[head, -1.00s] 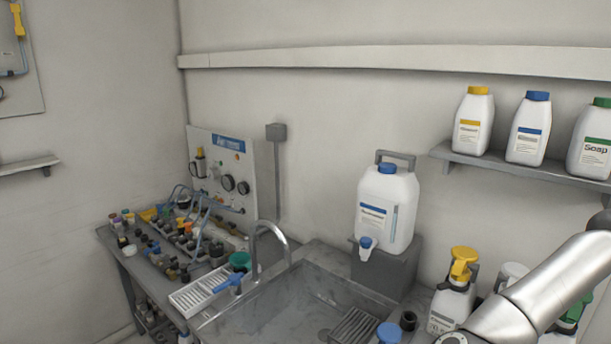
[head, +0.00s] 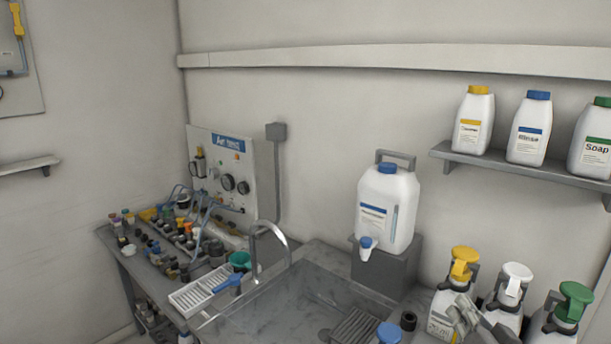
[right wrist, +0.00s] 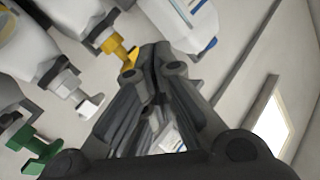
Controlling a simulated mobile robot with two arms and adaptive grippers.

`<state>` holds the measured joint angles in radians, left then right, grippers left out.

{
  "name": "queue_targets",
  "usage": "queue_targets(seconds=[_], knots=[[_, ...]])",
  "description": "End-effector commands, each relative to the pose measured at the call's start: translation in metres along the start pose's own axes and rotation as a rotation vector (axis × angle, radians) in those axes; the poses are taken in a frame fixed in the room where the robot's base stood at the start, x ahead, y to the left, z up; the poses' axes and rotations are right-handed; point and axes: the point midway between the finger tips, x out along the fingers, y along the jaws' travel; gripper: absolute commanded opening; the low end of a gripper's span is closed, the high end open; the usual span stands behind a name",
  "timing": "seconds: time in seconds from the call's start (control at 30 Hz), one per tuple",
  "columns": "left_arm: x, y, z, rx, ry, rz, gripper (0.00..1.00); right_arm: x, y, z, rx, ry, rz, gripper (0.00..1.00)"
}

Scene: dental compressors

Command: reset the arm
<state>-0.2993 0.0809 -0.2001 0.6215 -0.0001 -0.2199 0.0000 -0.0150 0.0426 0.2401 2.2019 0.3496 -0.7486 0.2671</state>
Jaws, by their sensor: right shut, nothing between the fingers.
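My right gripper (head: 462,312) shows at the lower right of the head view, in front of the bottles with pump tops. In the right wrist view its fingers (right wrist: 157,62) are together with nothing between them. Whether it touches the yellow-topped bottle (head: 461,262) is hard to tell; in the head view it overlaps that bottle's body. My left gripper is out of sight.
A white-topped bottle (head: 516,277) and a green-topped bottle (head: 574,298) stand near the gripper. A white jug (head: 387,205) stands on a grey block behind the sink (head: 305,295). A wall shelf (head: 480,160) holds several bottles. Cluttered fittings (head: 165,235) lie left.

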Motion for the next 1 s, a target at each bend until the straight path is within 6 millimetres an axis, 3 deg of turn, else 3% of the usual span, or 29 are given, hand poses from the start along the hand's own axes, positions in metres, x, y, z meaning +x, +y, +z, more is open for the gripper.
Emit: queue_targets(seconds=[0.03, 0.1, 0.2, 0.3, 0.5, 0.67, 0.7, 1.0], knots=[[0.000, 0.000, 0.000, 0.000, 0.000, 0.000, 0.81, -0.014, 0.003, 0.040, -0.066, -0.118, 0.027, 0.00], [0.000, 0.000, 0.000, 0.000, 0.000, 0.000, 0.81, -0.037, 0.008, 0.088, -0.157, -0.274, 0.060, 0.00], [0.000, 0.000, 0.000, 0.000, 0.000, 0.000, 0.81, -0.079, 0.017, 0.150, -0.275, -0.492, 0.100, 0.00], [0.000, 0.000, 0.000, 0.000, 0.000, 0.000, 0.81, -0.124, 0.025, 0.195, -0.371, -0.679, 0.128, 0.00], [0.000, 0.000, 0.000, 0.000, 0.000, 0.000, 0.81, -0.206, 0.037, 0.248, -0.507, -0.968, 0.160, 0.00], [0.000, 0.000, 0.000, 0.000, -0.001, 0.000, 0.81, -0.266, 0.044, 0.271, -0.587, -1.160, 0.173, 0.00], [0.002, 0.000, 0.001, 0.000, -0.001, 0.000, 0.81, -0.272, 0.048, 0.279, -0.598, -1.188, 0.176, 0.00], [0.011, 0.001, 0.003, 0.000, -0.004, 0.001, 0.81, -0.245, 0.087, 0.355, -0.590, -1.210, 0.180, 0.00]])
